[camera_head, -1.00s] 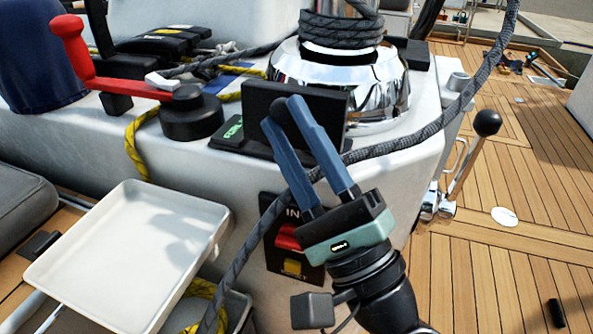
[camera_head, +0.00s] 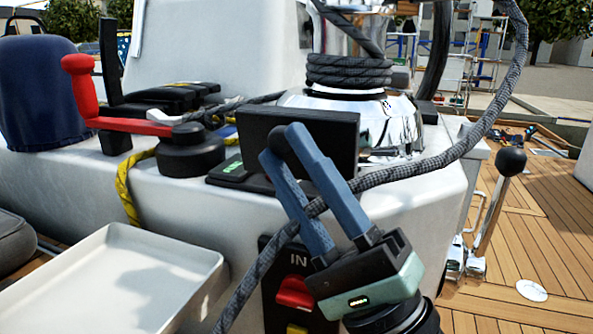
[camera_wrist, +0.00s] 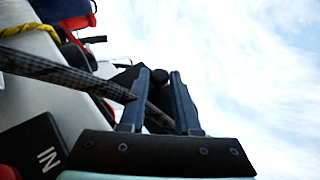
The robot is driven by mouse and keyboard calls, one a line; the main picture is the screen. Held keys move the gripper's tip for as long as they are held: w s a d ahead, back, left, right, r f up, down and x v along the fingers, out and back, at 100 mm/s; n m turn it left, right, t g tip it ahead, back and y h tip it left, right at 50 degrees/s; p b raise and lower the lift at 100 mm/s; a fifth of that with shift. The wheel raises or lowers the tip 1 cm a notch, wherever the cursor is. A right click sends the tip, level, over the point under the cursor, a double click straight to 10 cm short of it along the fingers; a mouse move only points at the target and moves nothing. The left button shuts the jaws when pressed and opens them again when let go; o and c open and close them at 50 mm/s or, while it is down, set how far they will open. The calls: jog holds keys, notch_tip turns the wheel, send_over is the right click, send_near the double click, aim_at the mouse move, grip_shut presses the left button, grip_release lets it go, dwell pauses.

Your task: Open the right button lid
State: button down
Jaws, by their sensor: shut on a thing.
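A black button lid (camera_head: 338,143) stands raised as an upright panel on the white cockpit moulding, in front of the chrome winch. A flat black base with a green-lit label (camera_head: 232,168) lies at its lower left. My gripper (camera_head: 283,145) reaches up from the lower right with its blue fingers at the lid's front face. A dark round part shows between the fingertips. In the wrist view, my gripper (camera_wrist: 158,80) has a black knob-like piece (camera_wrist: 160,76) between its fingers; I take it as part of the lid. The fingers and rope hide the lid's lower edge.
A dark rope (camera_head: 440,158) runs from the winch (camera_head: 385,125) across my fingers and down. A red-handled lever (camera_head: 130,125) is at left, a white tray (camera_head: 110,285) at lower left. A red switch (camera_head: 294,292) sits below; a ball-topped lever (camera_head: 511,162) stands right.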

jog(key=c, duration=0.6)
grip_release()
jog(key=p+v, duration=0.2)
jog(key=v, duration=1.1)
jog(key=shift+p, duration=0.3)
jog(key=shift+r, duration=0.1)
jog(key=shift+c, duration=0.4)
